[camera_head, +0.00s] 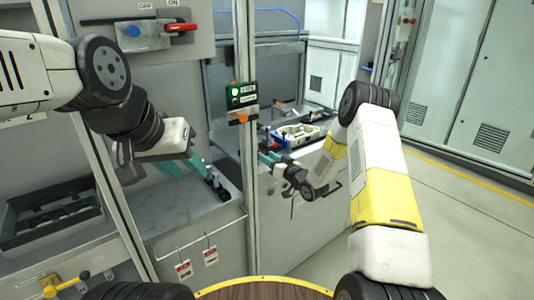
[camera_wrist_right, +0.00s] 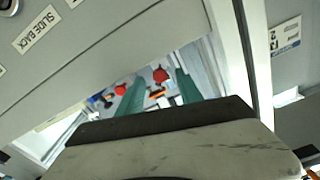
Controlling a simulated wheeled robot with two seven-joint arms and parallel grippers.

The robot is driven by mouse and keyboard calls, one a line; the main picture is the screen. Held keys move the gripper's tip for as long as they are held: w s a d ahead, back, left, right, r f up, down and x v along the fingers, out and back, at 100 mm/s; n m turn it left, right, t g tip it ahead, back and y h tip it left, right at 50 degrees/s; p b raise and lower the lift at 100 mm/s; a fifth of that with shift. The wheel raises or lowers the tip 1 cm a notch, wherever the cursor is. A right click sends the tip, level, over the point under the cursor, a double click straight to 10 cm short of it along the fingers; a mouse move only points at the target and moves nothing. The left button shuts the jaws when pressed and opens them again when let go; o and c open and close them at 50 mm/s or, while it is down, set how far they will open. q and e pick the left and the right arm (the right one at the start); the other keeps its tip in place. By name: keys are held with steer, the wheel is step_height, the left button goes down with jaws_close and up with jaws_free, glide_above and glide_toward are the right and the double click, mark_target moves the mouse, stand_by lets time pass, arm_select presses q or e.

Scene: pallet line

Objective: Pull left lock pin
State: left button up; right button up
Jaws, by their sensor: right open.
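In the right wrist view, two red knobs, one on the right (camera_wrist_right: 160,75) and one on the left (camera_wrist_right: 120,89), show beyond my teal fingers; I cannot tell which is the left lock pin. My right gripper (camera_wrist_right: 158,97) is open, with the right knob between its fingers in the picture but apparently further off. In the head view, my right gripper (camera_head: 266,157) is at the opening right of the middle post. My left gripper (camera_head: 184,166) has its teal fingers apart above the left worktop, beside a small dark fixture (camera_head: 217,184). What lies between those fingers is unclear.
A metal post (camera_head: 245,120) with a green-lit box (camera_head: 242,94) stands between the two bays. A white tray (camera_head: 295,135) lies behind my right gripper. A dark tray (camera_head: 55,215) is at the left. A red-handled switch (camera_head: 180,27) is above.

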steer(key=v, duration=0.7)
steer(key=shift+s+d, duration=0.25)
steer(key=w+d+r+g+h, duration=0.1)
steer(key=d+r+h, duration=0.3)
steer(key=r, duration=0.6)
steer(key=s+d+r+m+g+h, duration=0.15)
steer(key=s+d+r+h, duration=0.25)
steer(key=s+r, duration=0.45)
steer(key=s+r+m+g, duration=0.1)
steer(key=s+r+g, duration=0.1)
steer(key=s, duration=1.3)
steer(key=s+r+m+g, duration=0.1)
steer(key=s+r+g, duration=0.2)
steer(key=s, duration=1.2)
steer(key=shift+a+r+g, duration=0.3)
steer(key=shift+a+g, duration=0.1)
steer(key=shift+g, duration=0.05)
